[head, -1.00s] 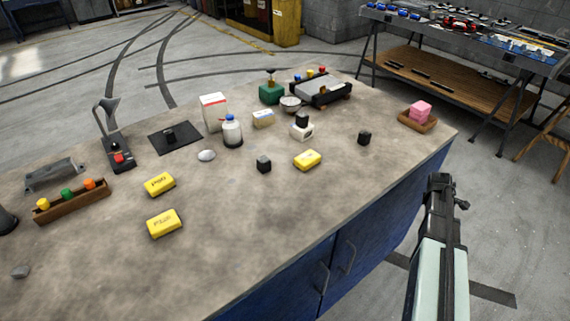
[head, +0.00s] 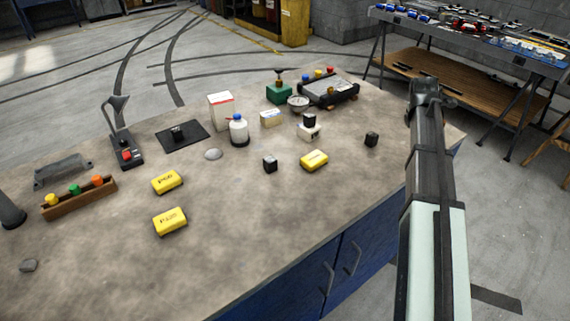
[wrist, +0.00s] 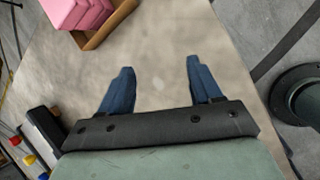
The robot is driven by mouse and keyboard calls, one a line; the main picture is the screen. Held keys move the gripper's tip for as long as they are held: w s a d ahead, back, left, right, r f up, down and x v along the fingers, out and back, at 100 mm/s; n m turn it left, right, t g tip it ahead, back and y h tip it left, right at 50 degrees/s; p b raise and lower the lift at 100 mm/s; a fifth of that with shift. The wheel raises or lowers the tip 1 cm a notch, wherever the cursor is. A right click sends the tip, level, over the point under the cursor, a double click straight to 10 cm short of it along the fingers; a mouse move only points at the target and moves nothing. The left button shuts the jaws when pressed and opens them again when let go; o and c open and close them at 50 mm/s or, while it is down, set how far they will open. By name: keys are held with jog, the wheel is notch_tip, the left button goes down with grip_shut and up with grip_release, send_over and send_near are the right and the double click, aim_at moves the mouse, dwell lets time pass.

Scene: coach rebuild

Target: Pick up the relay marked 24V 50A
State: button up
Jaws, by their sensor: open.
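Several small black cubes that look like relays stand on the bench: one in the middle (head: 270,164), one further right (head: 371,139), one on a white block (head: 309,120) and one on a dark mat (head: 178,133). Their markings are too small to read, so I cannot tell which is 24V 50A. My gripper (head: 428,88) is over the bench's right end, right of the cubes. In the wrist view its blue fingers (wrist: 159,66) are apart and empty above bare bench top. No black cube shows clearly between them.
Yellow blocks (head: 314,160) lie near the cubes, and a white bottle (head: 239,131) stands left of them. A pink stack (wrist: 77,12) sits in a wooden tray (wrist: 108,27) beside my gripper; my arm hides it in the head view.

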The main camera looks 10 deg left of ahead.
jog(key=shift+n+g+y, duration=0.4)
jog(key=shift+n+y, duration=0.3)
jog(key=a, duration=0.4)
jog(key=s+a+r, duration=0.1)
jog(key=a, duration=0.4)
jog(key=a+r, duration=0.1)
jog(key=a, duration=0.4)
jog(key=shift+s+r, duration=0.2)
jog(key=shift+r, duration=0.05)
jog(key=s+a+r+n+g+y, duration=0.15)
jog(key=s+a, duration=0.25)
jog(key=a, duration=0.8)
notch_tip(320, 180, up, 5)
jog(key=n+g, duration=0.2)
jog(key=n, duration=0.1)
send_over(270, 159)
jog(key=shift+m, duration=0.25)
jog(key=f, duration=0.7)
jog(key=shift+w+d+f, duration=0.2)
jog(key=shift+d+f, duration=0.05)
jog(key=shift+f, duration=0.05)
jog(key=shift+s+a+f, duration=0.1)
jog(key=shift+a+f, duration=0.05)
jog(key=shift+f, duration=1.2)
jog(key=shift+s+a+f, duration=0.1)
jog(key=shift+f, duration=1.2)
jog(key=shift+c, duration=0.4)
jog(key=c, duration=1)
